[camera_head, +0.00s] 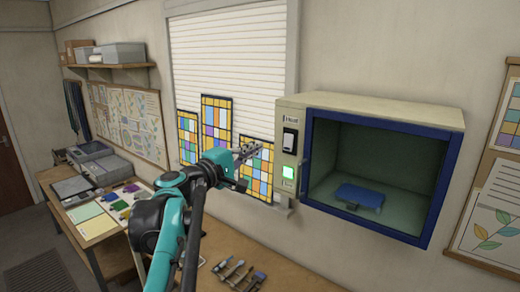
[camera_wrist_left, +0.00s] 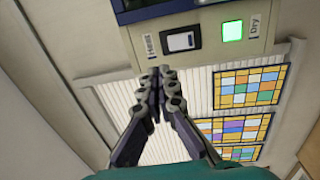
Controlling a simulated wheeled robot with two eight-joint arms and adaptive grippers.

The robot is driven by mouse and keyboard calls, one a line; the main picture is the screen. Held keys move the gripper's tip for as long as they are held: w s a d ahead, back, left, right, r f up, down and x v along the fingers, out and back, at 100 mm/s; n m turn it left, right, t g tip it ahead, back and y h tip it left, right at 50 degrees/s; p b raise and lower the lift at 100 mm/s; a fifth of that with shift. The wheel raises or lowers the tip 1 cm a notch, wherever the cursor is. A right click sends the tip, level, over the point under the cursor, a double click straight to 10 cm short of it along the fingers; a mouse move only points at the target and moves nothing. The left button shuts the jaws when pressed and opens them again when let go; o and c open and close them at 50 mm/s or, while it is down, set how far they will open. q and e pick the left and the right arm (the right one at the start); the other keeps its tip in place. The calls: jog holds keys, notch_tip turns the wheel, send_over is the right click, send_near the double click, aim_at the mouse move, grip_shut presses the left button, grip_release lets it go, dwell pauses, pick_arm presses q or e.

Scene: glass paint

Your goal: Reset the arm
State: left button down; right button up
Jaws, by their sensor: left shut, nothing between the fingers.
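My left gripper (camera_head: 250,149) is at the end of the teal and black arm. Its fingers are shut and empty, raised in front of the stained-glass panels and just left of the cabinet's control strip. In the left wrist view the closed fingertips (camera_wrist_left: 161,74) point toward the strip, below the dark-and-white switch (camera_wrist_left: 181,41) and the lit green button (camera_wrist_left: 232,31). The switch (camera_head: 290,140) and the green button (camera_head: 288,172) also show in the head view. I cannot tell the gap to the strip. My right gripper is out of view.
The wall cabinet (camera_head: 385,107) has a blue-framed front, with a blue slab (camera_head: 360,195) inside. Several stained-glass panels (camera_head: 216,120) stand against the shutter. Tools (camera_head: 238,274) lie on the bench below. Paint trays and sheets (camera_head: 92,220) are at left.

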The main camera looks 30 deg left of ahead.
pick_arm(q)
jog(key=s+d+f+m+g+h+b, duration=0.1)
jog(key=s+d+f+m+g+b, duration=0.3)
jog(key=f, duration=0.9)
jog(key=d+f+m+g+h+b, duration=0.1)
jog(key=d+f+m+b, duration=0.1)
jog(key=d+f+b, duration=0.8)
jog(key=s+d+f+m+g+h+b, duration=0.1)
jog(key=s+d+f+m+g+b, duration=0.3)
jog(key=f, duration=1.1)
jog(key=s+d+f+m+g+y+b, duration=0.1)
jog(key=s+f+m+b, duration=0.1)
jog(key=f, duration=0.8)
jog(key=s+d+f+m+y+b, duration=0.1)
jog(key=s+f+b, duration=0.4)
jog(key=f, duration=0.6)
jog(key=s+d+f+m+g+y+b, duration=0.1)
jog(key=s+f+m+y+b, duration=0.1)
jog(key=f+b, duration=0.4)
notch_tip(320, 180, down, 5)
jog(key=shift+s+d+f+m+g+y, duration=0.15)
jog(key=shift+s+d+m+g+y, duration=0.15)
jog(key=shift+s+m, duration=0.55)
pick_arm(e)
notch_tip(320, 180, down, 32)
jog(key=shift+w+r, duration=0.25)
pick_arm(q)
jog(key=shift+w, duration=0.2)
